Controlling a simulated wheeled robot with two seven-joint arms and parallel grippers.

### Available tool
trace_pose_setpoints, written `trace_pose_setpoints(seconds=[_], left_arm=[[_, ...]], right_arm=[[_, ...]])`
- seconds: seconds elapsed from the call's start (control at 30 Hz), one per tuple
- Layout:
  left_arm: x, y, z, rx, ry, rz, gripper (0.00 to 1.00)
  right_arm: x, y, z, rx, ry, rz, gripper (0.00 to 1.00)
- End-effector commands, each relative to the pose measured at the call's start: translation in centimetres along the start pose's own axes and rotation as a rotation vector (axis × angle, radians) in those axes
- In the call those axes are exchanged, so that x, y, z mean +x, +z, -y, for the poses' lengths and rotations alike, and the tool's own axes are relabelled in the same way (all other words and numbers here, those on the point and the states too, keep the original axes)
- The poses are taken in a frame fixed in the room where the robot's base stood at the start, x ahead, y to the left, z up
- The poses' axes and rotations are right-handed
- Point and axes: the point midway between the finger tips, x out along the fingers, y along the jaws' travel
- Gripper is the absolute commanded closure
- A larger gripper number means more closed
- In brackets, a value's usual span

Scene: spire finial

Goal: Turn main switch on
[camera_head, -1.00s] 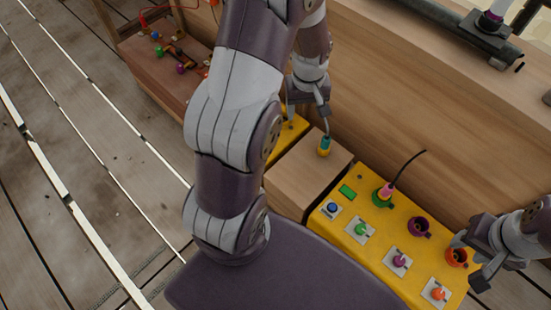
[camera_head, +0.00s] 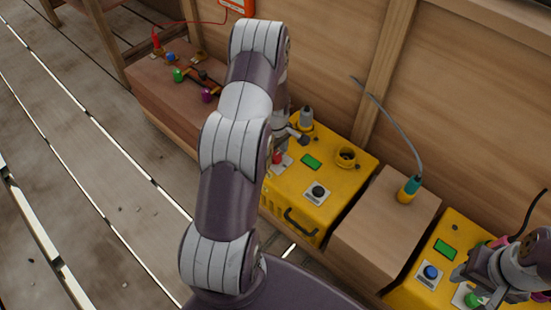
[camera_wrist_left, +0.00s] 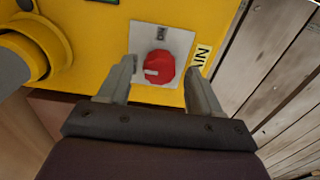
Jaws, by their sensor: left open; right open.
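The main switch is a red knob (camera_wrist_left: 158,68) on a pale square plate (camera_wrist_left: 178,40) on the yellow box. A white mark on the knob points left in the left wrist view; a small "ON" label lies above it. A partly hidden label (camera_wrist_left: 201,57) is beside the plate. The knob also shows in the head view (camera_head: 277,157), beside my left gripper. My left gripper (camera_wrist_left: 161,66) is open, its fingers on either side of the knob; contact cannot be told. My right gripper (camera_head: 482,274) is open over the right yellow box, away from the switch.
The left yellow box (camera_head: 305,190) also has a green display (camera_head: 311,161), a dark knob (camera_head: 319,191) and an empty socket (camera_head: 346,157). A grey connector (camera_head: 306,117) stands near my left gripper. A wooden block (camera_head: 385,228) with a teal plug (camera_head: 409,189) separates the boxes.

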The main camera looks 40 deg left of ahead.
Motion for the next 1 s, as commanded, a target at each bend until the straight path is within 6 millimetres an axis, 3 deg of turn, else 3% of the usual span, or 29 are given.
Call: trace_pose_setpoints(seconds=[0.1,0.37,0.5,0.53,0.77,1.0], left_arm=[[0.9,0.0,-0.1,0.001,0.001,-0.001,0.36],[0.8,0.0,0.0,0.001,0.002,-0.001,0.39],[0.8,0.0,0.0,0.001,0.001,-0.001,0.84],[0.8,0.0,0.0,0.001,0.001,-0.001,0.92],[0.7,0.0,0.0,0.012,0.001,0.000,0.92],[0.4,0.0,0.0,0.104,-0.001,0.000,0.92]], right_arm=[[0.5,0.1,0.0,0.000,0.000,0.000,0.57],[0.4,0.1,0.0,0.000,0.000,0.000,0.57],[0.4,0.1,0.0,0.000,0.000,0.000,0.57],[0.4,0.1,0.0,0.000,0.000,0.000,0.57],[0.2,0.0,0.0,0.000,0.000,0.000,0.57],[-1.2,-0.1,0.0,0.000,0.000,0.000,0.57]])
